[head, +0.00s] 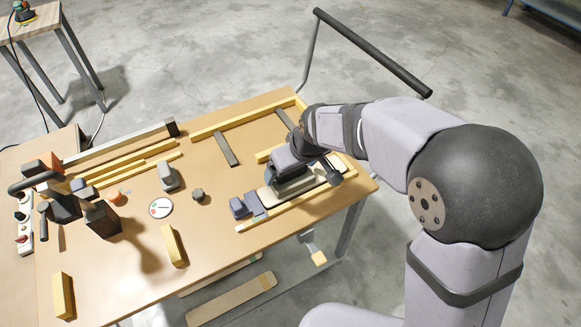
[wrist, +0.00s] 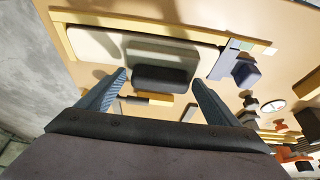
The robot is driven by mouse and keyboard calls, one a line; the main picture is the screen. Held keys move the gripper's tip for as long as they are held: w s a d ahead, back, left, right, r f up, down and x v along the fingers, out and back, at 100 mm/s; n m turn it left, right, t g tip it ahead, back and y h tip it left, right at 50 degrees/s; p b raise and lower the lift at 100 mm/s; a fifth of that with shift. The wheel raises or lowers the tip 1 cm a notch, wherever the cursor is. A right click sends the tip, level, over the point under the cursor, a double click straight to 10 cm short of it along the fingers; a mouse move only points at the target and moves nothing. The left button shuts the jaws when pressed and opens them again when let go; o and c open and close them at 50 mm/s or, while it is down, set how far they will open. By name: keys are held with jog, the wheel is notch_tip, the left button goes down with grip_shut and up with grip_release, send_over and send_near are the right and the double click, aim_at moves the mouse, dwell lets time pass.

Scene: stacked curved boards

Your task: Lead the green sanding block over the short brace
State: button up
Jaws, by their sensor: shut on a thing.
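My gripper (wrist: 160,84) is shut on a dark grey block (wrist: 160,78), held between its two blue-grey fingers. No clear green shows on the block in this light. A lighter grey layer (wrist: 160,57) shows beside it in the wrist view. In the head view, my gripper (head: 290,165) hides much of the block. The block is over or on a pale, round-ended board (wrist: 95,44); I cannot tell whether they touch. A short yellow strip (wrist: 150,98) lies beside the block in the wrist view, possibly the short brace.
A long yellow rail (wrist: 130,17) runs along the pale board. A blue-grey block (head: 238,207) sits by the board's left end. Grey strips (head: 226,149), a round dial (head: 160,208) and yellow blocks (head: 174,246) lie further left. Some bare tabletop lies between them.

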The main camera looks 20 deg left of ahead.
jog(key=shift+w+d, duration=1.1)
jog(key=shift+d, duration=0.1)
jog(key=shift+r, duration=0.1)
jog(key=shift+r+p, duration=0.7)
notch_tip(320, 180, up, 6)
jog(key=p, duration=0.5)
jog(key=shift+a, duration=0.1)
dwell(0.4)
